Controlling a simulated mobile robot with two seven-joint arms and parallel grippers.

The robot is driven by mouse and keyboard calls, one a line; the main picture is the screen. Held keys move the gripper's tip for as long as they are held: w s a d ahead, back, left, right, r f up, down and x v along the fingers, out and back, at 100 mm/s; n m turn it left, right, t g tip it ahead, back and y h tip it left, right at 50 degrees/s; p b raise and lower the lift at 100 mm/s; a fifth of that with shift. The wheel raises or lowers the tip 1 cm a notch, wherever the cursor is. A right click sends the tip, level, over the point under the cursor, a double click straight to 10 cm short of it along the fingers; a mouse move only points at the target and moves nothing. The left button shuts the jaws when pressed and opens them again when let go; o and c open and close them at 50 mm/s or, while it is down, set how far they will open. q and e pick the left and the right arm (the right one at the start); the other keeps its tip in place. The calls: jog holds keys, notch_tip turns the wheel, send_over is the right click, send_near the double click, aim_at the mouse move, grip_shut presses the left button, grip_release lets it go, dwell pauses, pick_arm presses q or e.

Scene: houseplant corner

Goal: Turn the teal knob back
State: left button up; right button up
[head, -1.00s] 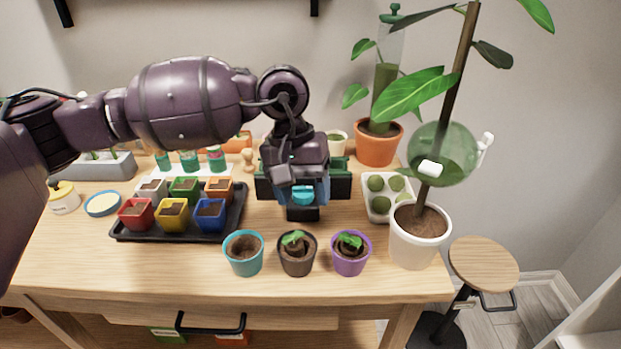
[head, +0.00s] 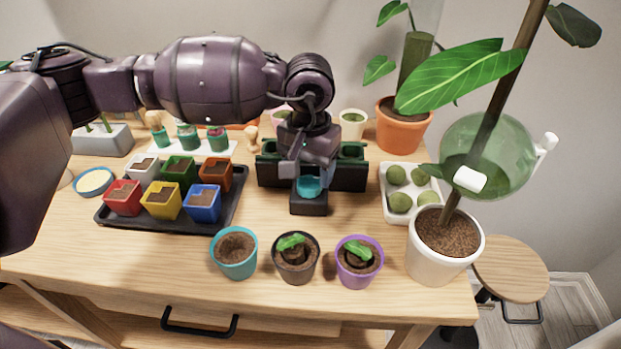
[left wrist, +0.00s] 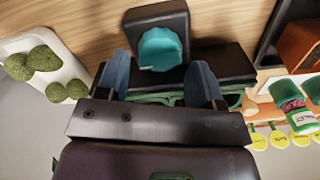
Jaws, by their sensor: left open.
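The teal knob (head: 310,187) sits on the front black block of a dark device with green parts (head: 352,168), in the middle of the table. In the left wrist view the knob (left wrist: 160,48) looks round with a scalloped edge. My left gripper (head: 308,174) comes down over the device from behind. In the left wrist view its two blue-grey fingers (left wrist: 160,80) are spread apart, with the knob beyond and between them. I cannot tell whether either finger touches the knob. The gripper partly hides the device's middle. My right gripper is not in view.
A black tray (head: 104,217) of coloured pots stands left of the device. Three small pots, the teal one (head: 236,262) leftmost, stand in front. A white tray of green balls (head: 384,206) and a white plant pot (head: 436,262) stand to the right.

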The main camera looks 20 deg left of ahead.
aim_at(309, 184)
pick_arm(q)
notch_tip(309, 184, down, 2)
jog(key=shift+f, duration=0.35)
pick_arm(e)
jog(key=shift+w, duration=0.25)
pick_arm(q)
jog(key=c, duration=0.6)
jog(key=shift+c, duration=0.2)
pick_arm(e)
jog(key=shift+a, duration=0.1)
